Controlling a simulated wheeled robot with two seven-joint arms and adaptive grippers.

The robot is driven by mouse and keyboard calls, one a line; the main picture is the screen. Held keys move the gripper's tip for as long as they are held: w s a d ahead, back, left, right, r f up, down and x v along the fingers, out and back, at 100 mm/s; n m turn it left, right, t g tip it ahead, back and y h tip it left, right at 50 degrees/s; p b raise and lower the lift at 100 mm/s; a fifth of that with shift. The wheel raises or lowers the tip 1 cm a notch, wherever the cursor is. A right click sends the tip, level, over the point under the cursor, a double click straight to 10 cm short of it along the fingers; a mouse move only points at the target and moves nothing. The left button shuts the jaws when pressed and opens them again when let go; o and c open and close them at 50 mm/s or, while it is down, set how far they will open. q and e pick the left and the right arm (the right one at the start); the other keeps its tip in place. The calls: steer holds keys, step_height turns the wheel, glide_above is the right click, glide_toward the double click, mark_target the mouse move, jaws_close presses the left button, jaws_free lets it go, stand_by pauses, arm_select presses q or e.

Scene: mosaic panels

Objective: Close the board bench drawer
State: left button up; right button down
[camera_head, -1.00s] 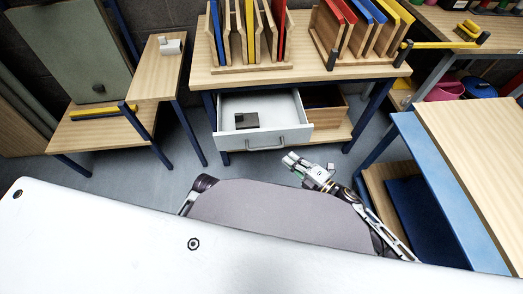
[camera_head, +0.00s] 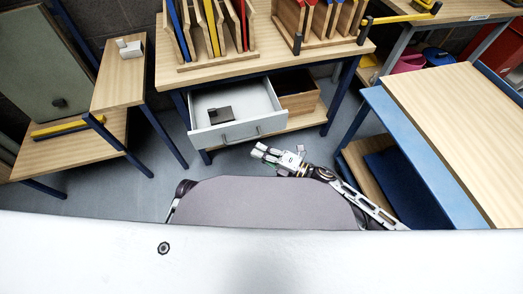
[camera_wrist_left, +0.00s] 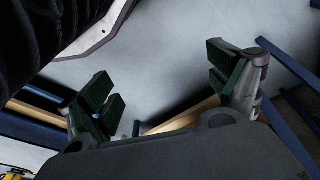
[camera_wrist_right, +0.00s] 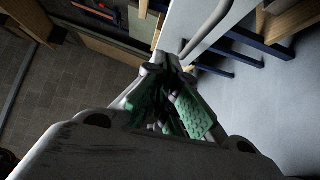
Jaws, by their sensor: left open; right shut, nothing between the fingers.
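The board bench (camera_head: 270,66) stands ahead with its white drawer (camera_head: 223,130) pulled out toward me. A small dark grey block lies in the drawer (camera_head: 221,115). A grey bar handle runs along the drawer front (camera_head: 240,134). My right gripper (camera_head: 256,150) is shut and empty, just below and in front of the handle; I see a small gap. In the right wrist view the shut fingers (camera_wrist_right: 172,75) point toward the white drawer front and handle (camera_wrist_right: 205,30). My left gripper (camera_wrist_left: 165,85) is open and empty, shown only in the left wrist view.
Racks with coloured boards stand on the bench. An open wooden box (camera_head: 299,97) sits beside the drawer on the lower shelf. A bench with a blue edge (camera_head: 420,150) stands at the right, a stepped wooden bench (camera_head: 118,80) at the left. Grey floor lies between.

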steer(key=b, duration=0.1)
glide_toward(226, 127)
steer(key=s+a, duration=0.1)
steer(key=a, duration=0.2)
steer(key=shift+s+a, duration=0.1)
steer(key=shift+s, duration=0.3)
steer(key=shift+w+a+b, duration=0.2)
steer(key=shift+w+a, duration=0.05)
steer(key=shift+w, duration=0.6)
steer(key=shift+w+a+b, duration=0.2)
steer(key=shift+w+a, duration=0.1)
steer(key=shift+w, duration=0.55)
arm_select(q)
steer(key=r, duration=0.2)
steer(key=shift+w+d+r+t, duration=0.3)
steer(key=shift+r, duration=0.05)
arm_select(e)
steer(key=shift+w, duration=0.2)
steer(key=shift+w, duration=0.15)
